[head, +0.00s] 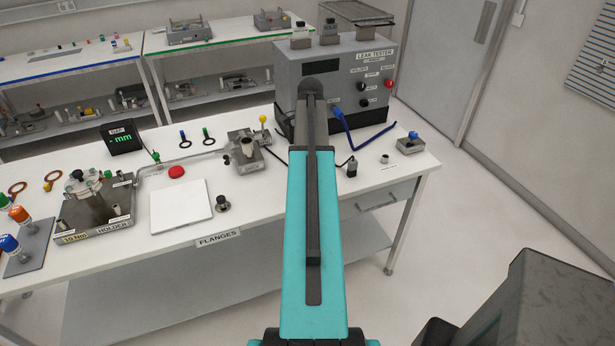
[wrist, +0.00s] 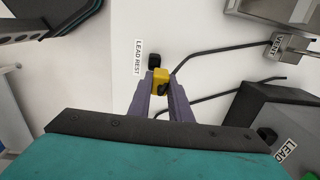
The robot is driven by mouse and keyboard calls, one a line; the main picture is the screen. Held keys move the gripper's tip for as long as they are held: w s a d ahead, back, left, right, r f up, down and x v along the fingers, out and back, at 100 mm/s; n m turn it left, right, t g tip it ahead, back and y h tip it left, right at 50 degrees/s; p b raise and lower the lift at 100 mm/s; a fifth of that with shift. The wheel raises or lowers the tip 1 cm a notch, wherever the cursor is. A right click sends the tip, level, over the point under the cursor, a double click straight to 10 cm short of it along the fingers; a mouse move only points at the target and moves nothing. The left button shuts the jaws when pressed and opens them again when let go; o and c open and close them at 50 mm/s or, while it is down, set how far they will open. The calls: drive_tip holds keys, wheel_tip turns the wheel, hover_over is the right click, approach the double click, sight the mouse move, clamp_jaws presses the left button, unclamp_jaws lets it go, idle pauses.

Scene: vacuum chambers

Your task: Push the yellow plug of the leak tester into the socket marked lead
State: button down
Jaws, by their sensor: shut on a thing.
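In the wrist view my gripper (wrist: 161,88) is shut on the yellow plug (wrist: 161,79), which sits between the two fingertips. A black cable runs from near the plug to the upper right. A small black piece (wrist: 154,61) lies just beyond the plug, close to the label LEAD REST (wrist: 138,57); I cannot tell whether they touch. The label LEAD (wrist: 286,151) is on a grey housing at the lower right, beside a dark round socket (wrist: 266,135), apart from the plug. In the head view the leak tester (head: 316,66) stands at the bench's back; my arm hides my gripper.
A metal block marked VENT (wrist: 291,46) is at the upper right in the wrist view. In the head view a blue plug with a blue cable (head: 342,120) is at the tester's front. A white pad (head: 181,206) and a holder (head: 95,209) stand left on the bench (head: 265,206).

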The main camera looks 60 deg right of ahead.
drive_tip(key=w+d+t+h+b, duration=0.2)
drive_tip(key=d+t+h+b, duration=0.4)
drive_tip(key=b, duration=1.3)
drive_tip(key=d+t, duration=0.2)
drive_tip(key=t, duration=0.1)
drive_tip(key=shift+r+h, duration=0.15)
drive_tip(key=shift+h, duration=0.15)
drive_tip(key=d+t+b, duration=0.1)
drive_tip(key=b, duration=0.3)
drive_tip(key=d+t+h+b, duration=0.1)
drive_tip(key=b, duration=0.3)
drive_tip(key=shift+w+r+h, duration=0.1)
drive_tip(key=shift+w+h, duration=0.1)
drive_tip(key=shift+h, duration=0.1)
drive_tip(key=d+t+h+b, duration=0.1)
drive_tip(key=b, duration=0.5)
drive_tip(key=d+t+h+b, duration=0.1)
drive_tip(key=t+b, duration=0.1)
drive_tip(key=b, duration=0.5)
drive_tip(key=shift+w+d+r, duration=0.1)
drive_tip(key=shift+w+d, duration=0.1)
drive_tip(key=shift+w, duration=0.1)
idle(0.3)
drive_tip(key=shift+x, duration=2.4)
drive_tip(key=shift+w+d+r+p, duration=0.2)
drive_tip(key=shift+w+d+p, duration=0.1)
drive_tip(key=shift+p, duration=0.15)
